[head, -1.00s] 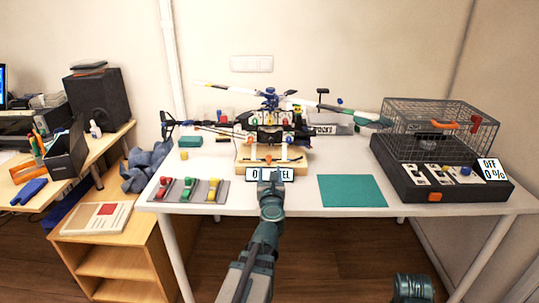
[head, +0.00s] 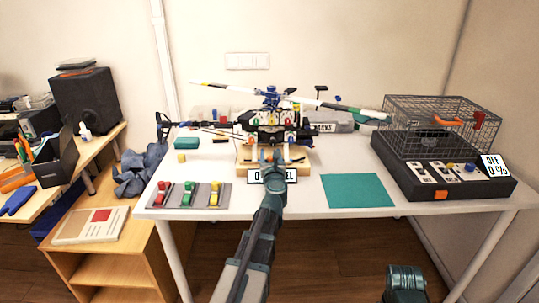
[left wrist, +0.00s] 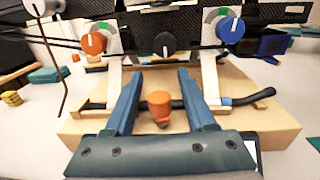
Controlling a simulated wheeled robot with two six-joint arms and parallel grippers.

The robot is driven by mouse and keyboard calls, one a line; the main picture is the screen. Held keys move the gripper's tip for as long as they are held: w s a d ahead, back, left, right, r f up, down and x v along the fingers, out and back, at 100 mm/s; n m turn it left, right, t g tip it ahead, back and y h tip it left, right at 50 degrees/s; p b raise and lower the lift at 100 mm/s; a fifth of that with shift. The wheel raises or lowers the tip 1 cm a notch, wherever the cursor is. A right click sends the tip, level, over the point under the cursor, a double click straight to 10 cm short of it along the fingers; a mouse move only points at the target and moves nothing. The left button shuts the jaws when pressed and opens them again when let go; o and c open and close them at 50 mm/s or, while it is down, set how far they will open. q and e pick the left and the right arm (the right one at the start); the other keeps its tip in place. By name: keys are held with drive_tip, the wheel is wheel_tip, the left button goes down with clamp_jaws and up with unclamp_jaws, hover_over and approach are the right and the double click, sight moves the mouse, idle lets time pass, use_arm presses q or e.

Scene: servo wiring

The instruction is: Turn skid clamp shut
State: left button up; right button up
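A helicopter model (head: 270,118) stands on a wooden block (head: 244,158) at the back middle of the white table. In the left wrist view, white skid legs (left wrist: 211,80) come down to the block (left wrist: 265,128), and a black bar (left wrist: 248,103) runs across it. The clamp's orange knob (left wrist: 159,104) stands in front of the bar. My left gripper (left wrist: 160,74) is open, with one blue finger on each side of the knob. A gap shows between the knob and each finger. Only a teal part of my right arm shows in the head view; its fingers are out of sight.
A white label plate (head: 257,177) sits at the block's front. Red, green and yellow pieces lie on a grey tray (head: 174,199) to the left. A teal mat (head: 357,190) lies right of the block. A wire cage (head: 440,118) on a black control box stands farther right.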

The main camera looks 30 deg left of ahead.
use_arm(q)
clamp_jaws()
drive_tip(key=m+t+h, duration=0.1)
drive_tip(key=m+h, duration=0.1)
drive_tip(key=shift+w+d+t+h, duration=0.1)
drive_tip(key=shift+t+h, duration=0.2)
drive_tip(key=shift+h, duration=0.1)
drive_tip(key=shift+w+d+m+t+h, duration=0.1)
drive_tip(key=shift+d+m+t+h, duration=0.2)
drive_tip(key=shift+m+h, duration=0.45)
drive_tip(key=shift+o, duration=0.3)
unclamp_jaws()
